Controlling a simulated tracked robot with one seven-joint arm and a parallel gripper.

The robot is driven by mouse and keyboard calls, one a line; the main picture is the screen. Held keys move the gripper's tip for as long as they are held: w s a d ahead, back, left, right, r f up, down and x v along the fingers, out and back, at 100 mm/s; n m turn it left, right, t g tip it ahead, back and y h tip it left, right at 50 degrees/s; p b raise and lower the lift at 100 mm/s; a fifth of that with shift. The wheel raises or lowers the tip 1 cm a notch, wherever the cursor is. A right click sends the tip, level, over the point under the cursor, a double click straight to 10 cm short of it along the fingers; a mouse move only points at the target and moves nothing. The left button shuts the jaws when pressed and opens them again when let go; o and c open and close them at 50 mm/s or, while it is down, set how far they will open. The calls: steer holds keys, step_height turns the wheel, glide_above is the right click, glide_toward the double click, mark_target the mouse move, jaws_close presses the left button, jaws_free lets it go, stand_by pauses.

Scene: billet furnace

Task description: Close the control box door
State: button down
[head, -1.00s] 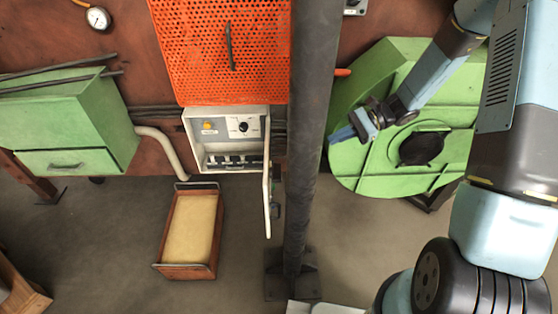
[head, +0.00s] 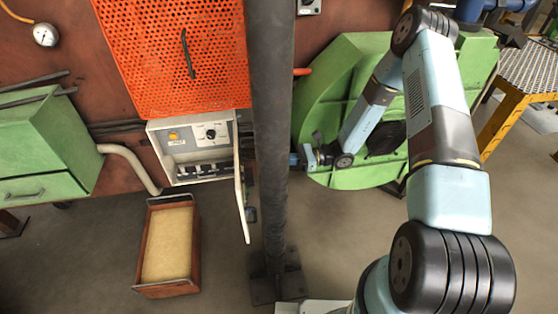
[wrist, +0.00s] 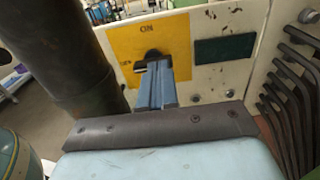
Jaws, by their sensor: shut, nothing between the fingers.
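The control box (head: 158,132) is a cream cabinet with switches inside. Its door (head: 241,200) stands wide open, seen nearly edge-on at the box's right side. My gripper (head: 293,159) is at the right edge of the dark post in the head view, with its tips partly hidden. In the wrist view its blue fingers (wrist: 158,86) are together and empty. They point at a cream panel, apparently the door's outer face (wrist: 212,83), with a yellow ON plate (wrist: 119,46) and a black knob (wrist: 153,57). I cannot tell whether the fingers touch the knob.
The dark post (head: 270,150) stands between the door and my arm; it is close on the left in the wrist view. Black bent pipes (wrist: 285,85) are at the right there. A wooden tray (head: 168,285) lies below the box. A green round housing (head: 325,110) is behind my arm.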

mark_target(250, 170)
steer(key=a, duration=0.3)
steer(key=s+a, duration=0.1)
steer(key=a, duration=0.3)
steer(key=s+a, duration=0.1)
steer(key=a, duration=0.3)
steer(key=shift+s+a, duration=0.2)
steer(key=shift+d, duration=0.2)
steer(key=shift+a, duration=0.1)
steer(key=shift+w, duration=0.15)
